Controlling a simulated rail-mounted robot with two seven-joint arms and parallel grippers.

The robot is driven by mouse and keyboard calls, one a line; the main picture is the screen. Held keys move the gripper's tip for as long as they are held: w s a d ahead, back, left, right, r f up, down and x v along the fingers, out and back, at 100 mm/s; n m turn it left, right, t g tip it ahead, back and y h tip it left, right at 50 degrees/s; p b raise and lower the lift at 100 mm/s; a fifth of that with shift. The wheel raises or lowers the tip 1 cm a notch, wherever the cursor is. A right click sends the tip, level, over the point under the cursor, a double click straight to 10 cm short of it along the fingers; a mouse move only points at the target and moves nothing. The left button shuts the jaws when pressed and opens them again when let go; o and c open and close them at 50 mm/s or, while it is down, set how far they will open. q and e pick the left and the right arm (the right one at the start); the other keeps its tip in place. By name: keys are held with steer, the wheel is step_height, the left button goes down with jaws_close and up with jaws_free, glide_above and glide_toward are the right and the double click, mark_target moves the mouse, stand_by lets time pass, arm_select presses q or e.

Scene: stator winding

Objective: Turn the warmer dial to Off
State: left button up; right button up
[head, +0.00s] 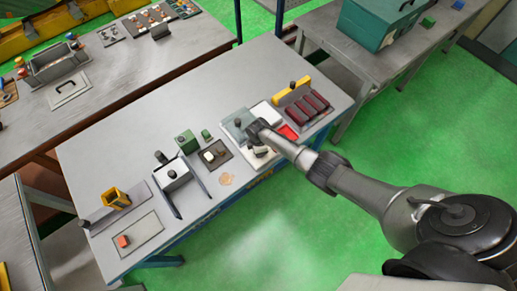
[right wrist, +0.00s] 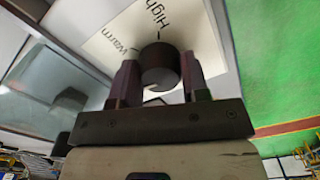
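The warmer dial (right wrist: 160,66) is a dark round knob on a pale label card (right wrist: 205,28) in the right wrist view. The words "High" and "Warm" show on the card beyond the knob; no "Off" mark is visible, and the near part of the card is hidden by my gripper. My right gripper (right wrist: 160,78) has one finger on each side of the dial, both seeming to touch it. In the head view my right gripper (head: 256,131) is over the warmer's area at the table's right half, and it hides the dial there. My left gripper is not in view.
The grey table (head: 110,160) also holds a dark rack with red cylinders (head: 307,106), a red tray (head: 288,132), a green block (head: 186,141), a white box (head: 172,174) and a yellow holder (head: 117,199). Bare tabletop lies along the back edge.

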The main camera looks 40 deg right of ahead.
steer(key=o, duration=0.5)
steer(key=shift+c, duration=0.2)
steer(key=shift+r, duration=0.65)
step_height(320, 180, up, 12)
steer(key=p, duration=0.1)
steer(key=shift+r+p, duration=0.25)
steer(key=shift+p, duration=0.15)
